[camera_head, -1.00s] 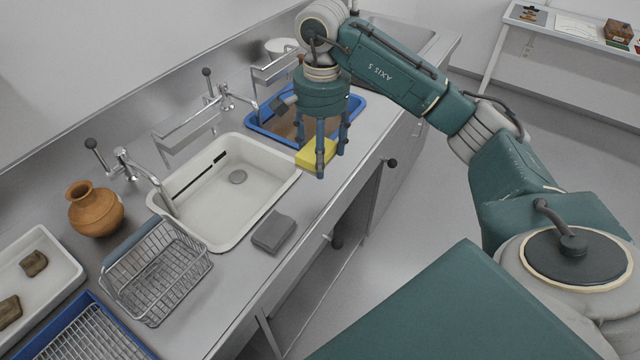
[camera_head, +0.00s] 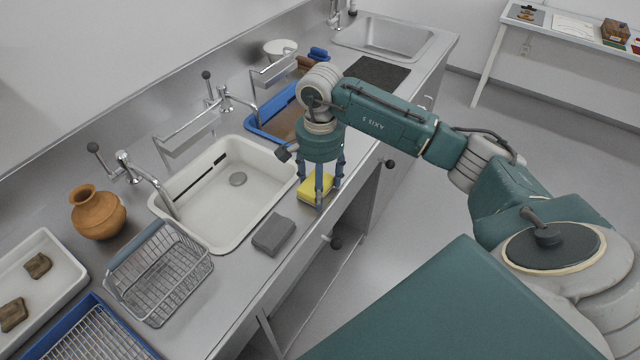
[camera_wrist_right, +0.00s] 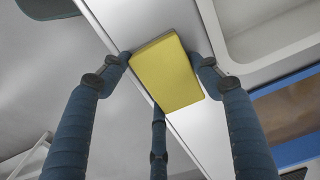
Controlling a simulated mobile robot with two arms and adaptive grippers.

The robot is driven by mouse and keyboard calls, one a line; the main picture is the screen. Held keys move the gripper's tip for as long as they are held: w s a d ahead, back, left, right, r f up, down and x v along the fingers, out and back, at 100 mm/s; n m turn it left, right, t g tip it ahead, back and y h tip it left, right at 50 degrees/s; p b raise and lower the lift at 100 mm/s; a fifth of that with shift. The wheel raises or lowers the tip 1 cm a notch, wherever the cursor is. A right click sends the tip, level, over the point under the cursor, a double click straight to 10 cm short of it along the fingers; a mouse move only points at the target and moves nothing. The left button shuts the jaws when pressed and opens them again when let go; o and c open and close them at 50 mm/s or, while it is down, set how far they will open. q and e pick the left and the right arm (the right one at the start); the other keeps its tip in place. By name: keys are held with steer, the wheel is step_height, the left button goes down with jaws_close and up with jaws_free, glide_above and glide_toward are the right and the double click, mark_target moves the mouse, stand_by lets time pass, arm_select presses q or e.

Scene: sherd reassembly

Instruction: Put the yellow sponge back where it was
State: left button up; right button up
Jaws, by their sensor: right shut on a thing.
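The yellow sponge (camera_head: 313,187) is between the fingers of my right gripper (camera_head: 319,200), at the front edge of the steel counter to the right of the white basin. In the right wrist view my right gripper (camera_wrist_right: 160,85) has its blue fingers around the sponge (camera_wrist_right: 168,75), shut on it. I cannot tell whether the sponge touches the counter. A grey sponge-like block (camera_head: 273,234) lies on the counter in front of the basin. My left gripper is not in view.
A white basin (camera_head: 262,207) and a blue tray (camera_head: 262,128) are set along the counter (camera_head: 236,282). A wire rack (camera_head: 160,272), a clay jug (camera_head: 97,212) and a white tray with sherds (camera_head: 68,291) stand at the left. A dark mat (camera_head: 377,73) lies farther back.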

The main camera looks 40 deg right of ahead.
steer(key=o, duration=0.7)
steer(key=shift+f, duration=0.2)
steer(key=o, duration=0.4)
steer(key=shift+r, duration=0.4)
step_height(320, 180, up, 12)
steer(key=b, duration=0.2)
steer(key=shift+f, duration=0.15)
